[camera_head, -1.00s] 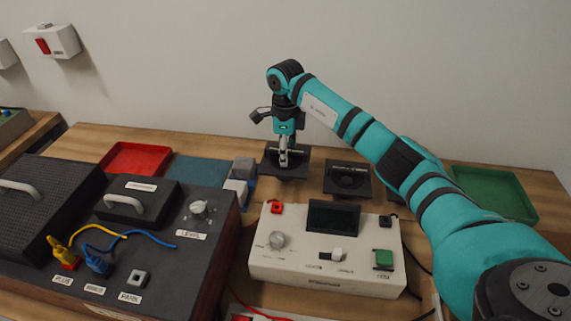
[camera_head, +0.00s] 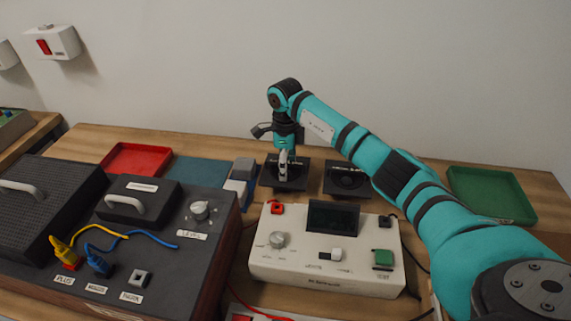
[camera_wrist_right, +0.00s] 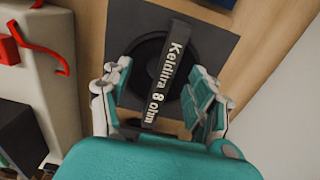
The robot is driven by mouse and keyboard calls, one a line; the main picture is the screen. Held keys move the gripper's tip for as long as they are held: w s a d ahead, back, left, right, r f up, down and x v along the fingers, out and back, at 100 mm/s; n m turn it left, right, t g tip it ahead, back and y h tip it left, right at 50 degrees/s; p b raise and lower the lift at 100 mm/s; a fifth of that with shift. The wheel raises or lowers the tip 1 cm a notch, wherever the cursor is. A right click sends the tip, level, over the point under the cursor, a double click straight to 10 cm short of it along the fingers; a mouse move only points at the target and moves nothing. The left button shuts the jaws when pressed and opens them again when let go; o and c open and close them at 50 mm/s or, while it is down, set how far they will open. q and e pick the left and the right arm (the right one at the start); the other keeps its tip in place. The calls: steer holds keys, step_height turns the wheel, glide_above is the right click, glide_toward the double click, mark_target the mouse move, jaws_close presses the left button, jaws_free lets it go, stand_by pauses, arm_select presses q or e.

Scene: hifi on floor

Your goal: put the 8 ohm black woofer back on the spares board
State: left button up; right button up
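The black woofer, a square dark plate with a round cone (camera_head: 299,178), lies flat on the wooden surface at the back middle. In the right wrist view its crossbar (camera_wrist_right: 164,75) reads "Keiditra 8 ohm". My right gripper (camera_head: 283,172) points down over it. In the right wrist view my right gripper (camera_wrist_right: 160,95) has its fingers apart on either side of the crossbar, with gaps to it. I cannot single out the spares board; bare wood (camera_wrist_right: 268,50) shows beside the plate. My left gripper is out of view.
A second dark speaker plate (camera_head: 347,180) lies just right of the woofer. A grey-blue block (camera_head: 240,180) and a blue mat (camera_head: 198,170) are left. Red (camera_head: 137,158) and green (camera_head: 490,193) trays flank them. A cream tester (camera_head: 330,270) stands in front.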

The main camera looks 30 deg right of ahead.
step_height(320, 180, up, 12)
steer(key=b, duration=0.1)
stand_by(0.5)
stand_by(0.5)
